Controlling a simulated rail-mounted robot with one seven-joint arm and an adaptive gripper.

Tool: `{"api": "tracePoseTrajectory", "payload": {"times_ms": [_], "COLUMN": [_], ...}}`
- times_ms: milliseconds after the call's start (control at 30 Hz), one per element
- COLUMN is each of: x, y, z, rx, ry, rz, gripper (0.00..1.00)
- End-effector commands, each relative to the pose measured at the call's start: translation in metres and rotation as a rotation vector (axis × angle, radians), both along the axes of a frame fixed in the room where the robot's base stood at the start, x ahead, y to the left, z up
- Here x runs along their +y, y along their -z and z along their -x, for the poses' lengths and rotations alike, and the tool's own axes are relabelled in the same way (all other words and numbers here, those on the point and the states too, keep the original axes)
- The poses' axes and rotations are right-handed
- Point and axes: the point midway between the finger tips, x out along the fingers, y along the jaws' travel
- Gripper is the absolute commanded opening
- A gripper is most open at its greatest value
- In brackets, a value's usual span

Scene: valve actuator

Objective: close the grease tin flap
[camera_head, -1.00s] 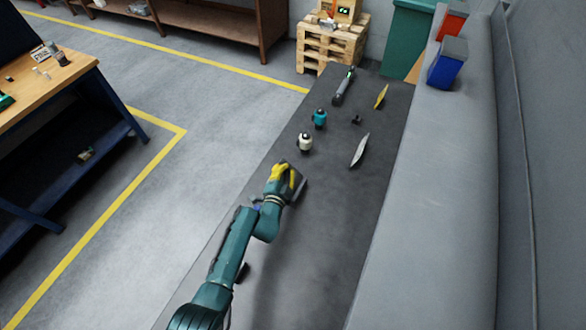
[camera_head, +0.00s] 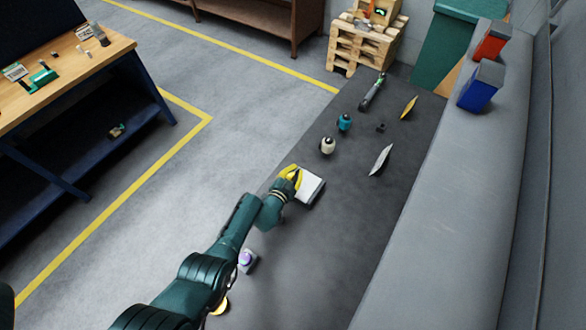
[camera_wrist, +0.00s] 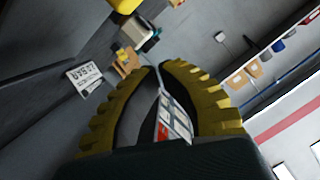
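A low box with a pale, flat top (camera_head: 311,187), which seems to be the grease tin, lies on the dark bench. Its top looks level, but I cannot tell whether the flap lies fully down. My gripper (camera_head: 297,173), with yellow fingers, is at the box's upper left edge in the head view and covers that corner. I cannot tell whether it touches the box. In the wrist view my gripper (camera_wrist: 161,66) has its curved fingertips nearly together, with nothing clearly held between them. The tin is not recognisable in the wrist view.
On the dark bench (camera_head: 330,245) stand a white jar (camera_head: 328,146), a teal jar (camera_head: 344,122) and a grey plate-like piece (camera_head: 381,160). A grey-purple part (camera_head: 247,260) sits beside my forearm. A grey ledge (camera_head: 440,220) bounds the right. Bench right of the tin is clear.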

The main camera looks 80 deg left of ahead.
Motion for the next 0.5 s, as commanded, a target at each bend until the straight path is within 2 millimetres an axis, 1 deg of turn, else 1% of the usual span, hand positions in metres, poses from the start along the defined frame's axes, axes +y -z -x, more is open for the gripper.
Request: {"api": "tracePoseTrajectory", "payload": {"times_ms": [367,433,500], "x": [-0.0002,-0.0002,-0.0003], "y": [0.0001,-0.0021,-0.0088], "z": [-0.0007,-0.0007,-0.0014], "rx": [-0.001,-0.001,-0.001], "ry": [0.001,0.001,0.003], "rz": [0.0,0.0,0.0], "gripper": [0.0,0.0,0.0]}}
